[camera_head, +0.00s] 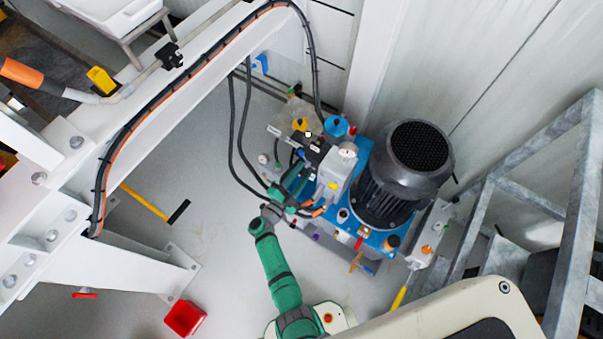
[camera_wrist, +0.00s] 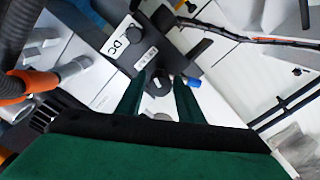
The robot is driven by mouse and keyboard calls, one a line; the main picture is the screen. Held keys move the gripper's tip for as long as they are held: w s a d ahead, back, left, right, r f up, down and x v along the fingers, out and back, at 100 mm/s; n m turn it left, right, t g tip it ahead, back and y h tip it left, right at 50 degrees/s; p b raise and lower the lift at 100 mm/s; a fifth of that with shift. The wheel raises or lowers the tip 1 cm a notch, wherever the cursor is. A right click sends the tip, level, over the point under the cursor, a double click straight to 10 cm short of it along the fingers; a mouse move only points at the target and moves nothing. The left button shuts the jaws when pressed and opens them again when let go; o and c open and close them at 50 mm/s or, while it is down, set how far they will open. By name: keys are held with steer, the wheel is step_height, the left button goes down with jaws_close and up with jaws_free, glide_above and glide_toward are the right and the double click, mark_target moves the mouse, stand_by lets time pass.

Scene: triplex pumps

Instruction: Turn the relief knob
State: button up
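In the wrist view a small black round knob (camera_wrist: 159,84) sits on a black block beside a white "DC" label. It looks like the relief knob, though I cannot read a name on it. My gripper (camera_wrist: 160,77) is open, with one green finger on each side of the knob in the picture. I cannot tell whether the fingers touch it. In the head view my gripper (camera_head: 296,176) is at the left side of the pump unit, by its grey valve block (camera_head: 341,171). The knob is too small or hidden to make out there.
A dark motor (camera_head: 388,190) stands on the blue pump base (camera_head: 377,238). Black hoses (camera_head: 238,130) run close to my gripper's left. A white steel frame (camera_head: 150,265) fills the left, and a grey metal frame (camera_head: 572,200) the right. A red tray (camera_head: 185,318) lies on the floor.

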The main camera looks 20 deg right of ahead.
steer(key=c, duration=0.6)
steer(key=shift+n, duration=2)
steer(key=o, duration=1)
steer(key=shift+o, duration=0.2)
steer(key=shift+a, duration=0.1)
steer(key=v, duration=1)
steer(key=shift+s+a, duration=0.3)
